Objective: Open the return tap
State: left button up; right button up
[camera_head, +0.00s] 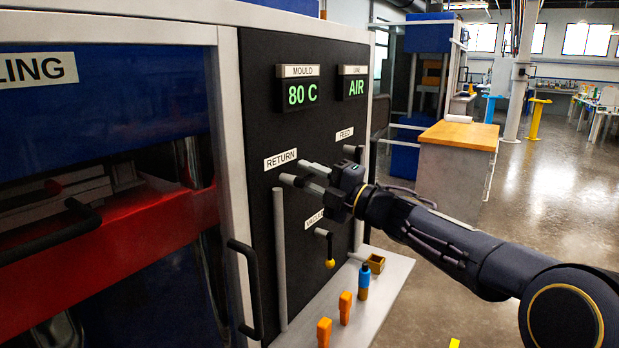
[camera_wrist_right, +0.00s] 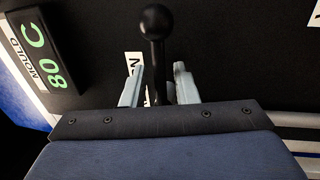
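The return tap shows in the right wrist view as a dark lever with a black ball knob (camera_wrist_right: 156,22). In the head view I cannot make the lever out at my gripper. The RETURN label (camera_head: 281,159) is on the black panel, just left of the fingers. My right gripper (camera_head: 308,175) is at the panel, its two grey fingers pointing left. In the right wrist view the fingers (camera_wrist_right: 158,88) stand on either side of the lever's shaft, with a gap visible on both sides. The gripper is open around it. My left gripper is not in view.
A lever with a yellow knob (camera_head: 330,263) hangs below, by the VACUUM label. A grey upright pipe (camera_head: 280,260) and a black door handle (camera_head: 246,288) stand left. The shelf (camera_head: 390,292) below holds orange pieces and a blue-orange bottle. Displays read 80 C and AIR.

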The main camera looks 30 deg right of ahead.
jog(key=v, duration=0.7)
jog(key=shift+s+d, duration=0.2)
jog(key=shift+s, duration=0.15)
jog(key=shift+f, duration=0.1)
